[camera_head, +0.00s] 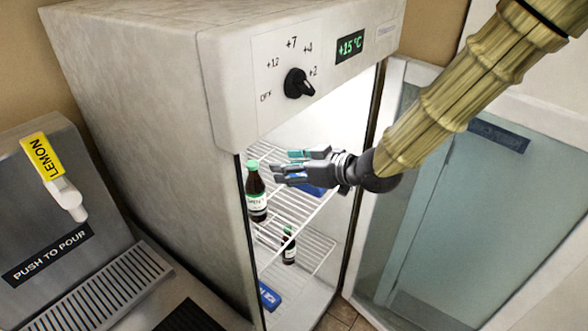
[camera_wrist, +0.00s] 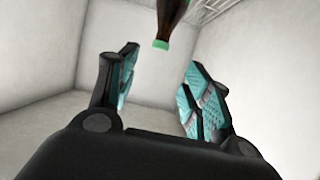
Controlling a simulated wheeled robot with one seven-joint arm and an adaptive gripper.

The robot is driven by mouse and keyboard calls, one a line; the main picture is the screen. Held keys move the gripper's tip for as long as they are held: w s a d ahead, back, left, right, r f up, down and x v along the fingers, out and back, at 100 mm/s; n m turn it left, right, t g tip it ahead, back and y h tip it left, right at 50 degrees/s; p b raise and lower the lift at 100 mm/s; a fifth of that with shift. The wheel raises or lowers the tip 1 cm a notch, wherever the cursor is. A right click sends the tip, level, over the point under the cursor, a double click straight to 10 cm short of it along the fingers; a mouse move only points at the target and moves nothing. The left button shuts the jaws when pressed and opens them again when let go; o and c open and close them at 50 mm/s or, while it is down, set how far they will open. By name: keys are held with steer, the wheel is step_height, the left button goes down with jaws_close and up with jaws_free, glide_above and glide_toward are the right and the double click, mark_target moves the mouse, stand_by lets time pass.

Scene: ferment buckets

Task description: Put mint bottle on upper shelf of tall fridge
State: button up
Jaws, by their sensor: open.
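The bottle (camera_head: 256,198) with a mint-green cap and a mint-and-white label stands upright on the upper wire shelf (camera_head: 312,210) of the tall fridge (camera_head: 160,100), at its front left. My gripper (camera_head: 281,164) is inside the fridge above that shelf, open and empty, just right of the bottle's cap. In the wrist view the dark bottle (camera_wrist: 170,18) appears upside down at the top edge, beyond my open fingers (camera_wrist: 160,62) and apart from them. The rest of the bottle is cut off there.
A smaller dark bottle (camera_head: 289,247) stands on the lower shelf. A blue item (camera_head: 312,190) lies behind my gripper and another (camera_head: 269,295) lies at the bottom. The glass door (camera_head: 450,210) is open to the right. A lemon dispenser (camera_head: 60,200) stands left.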

steer(key=shift+d, duration=0.1)
steer(key=s+d+f+m+g+h, duration=0.15)
steer(key=s+d+f, duration=0.25)
steer(key=f, duration=0.6)
steer(key=s+d+f+m+h, duration=0.2)
steer(key=s+d+f+m, duration=0.15)
steer(key=f, duration=0.65)
steer(key=s+d+f+m+g+h, duration=0.15)
steer(key=s+d+f, duration=0.35)
steer(key=f, duration=0.5)
steer(key=s+d+f+m+g+h, duration=0.1)
steer(key=s+d+f, duration=0.3)
steer(key=s, duration=0.4)
steer(key=s+d+f+m+g+h, duration=0.2)
steer(key=s+d+f+h, duration=0.1)
steer(key=s+d+f, duration=0.2)
steer(key=s+d+f+m+g+h, duration=0.1)
steer(key=s+d+f, duration=0.3)
steer(key=s, duration=0.6)
step_height(320, 180, down, 2)
steer(key=shift+s+d+f+m+g+h, duration=0.2)
steer(key=shift+s+d+m+g+h, duration=0.15)
steer(key=shift+m+h, duration=0.25)
steer(key=shift+f, duration=0.1)
